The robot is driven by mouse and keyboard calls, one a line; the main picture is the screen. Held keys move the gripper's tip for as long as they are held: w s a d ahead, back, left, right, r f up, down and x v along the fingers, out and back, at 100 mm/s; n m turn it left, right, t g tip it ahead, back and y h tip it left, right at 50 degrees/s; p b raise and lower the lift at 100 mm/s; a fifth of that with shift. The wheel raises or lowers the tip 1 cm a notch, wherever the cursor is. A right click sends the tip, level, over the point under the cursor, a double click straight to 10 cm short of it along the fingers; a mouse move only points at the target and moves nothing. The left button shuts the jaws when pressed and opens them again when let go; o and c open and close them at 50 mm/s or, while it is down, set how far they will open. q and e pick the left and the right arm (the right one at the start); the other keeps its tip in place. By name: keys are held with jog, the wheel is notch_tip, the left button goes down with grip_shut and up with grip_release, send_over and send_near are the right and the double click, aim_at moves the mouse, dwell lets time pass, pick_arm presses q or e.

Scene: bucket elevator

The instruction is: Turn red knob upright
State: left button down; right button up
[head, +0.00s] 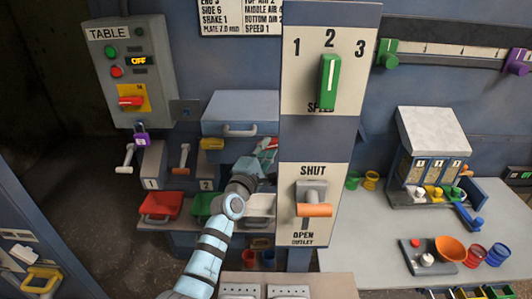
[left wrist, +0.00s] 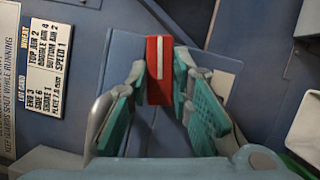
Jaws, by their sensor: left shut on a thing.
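The red knob (left wrist: 159,70) has a white stripe and sits on a square grey-blue plate in the left wrist view. Its stripe runs about parallel to the text lines of the sign beside it, so it lies sideways. My left gripper (left wrist: 160,98) is shut on it, one green finger on each side. In the head view my left gripper (head: 262,156) reaches behind the speed column. Only a little red shows at its tips there, and the column hides the rest. My right gripper is not in view.
The speed column (head: 340,136) with a green knob (head: 329,82) and an orange-handled outlet lever (head: 314,210) stands just right of my left gripper. A grey lidded box (head: 240,108) is to its left. Red (head: 161,206) and green trays are below.

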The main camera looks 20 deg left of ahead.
pick_arm(q)
jog(key=n+b, duration=0.1)
jog(key=n+t+b, duration=0.1)
jog(key=n, duration=0.1)
jog(key=shift+f+y, duration=0.3)
jog(key=shift+n+t+b, duration=0.4)
jog(key=shift+n+b, duration=0.2)
jog(key=shift+n, duration=0.2)
jog(key=shift+d+r+y, duration=0.1)
jog(key=shift+y, duration=0.2)
jog(key=c, duration=1.4)
grip_release()
jog(key=shift+c, duration=0.2)
jog(key=shift+s, duration=0.1)
jog(key=v, duration=1.1)
jog(key=shift+s, duration=0.35)
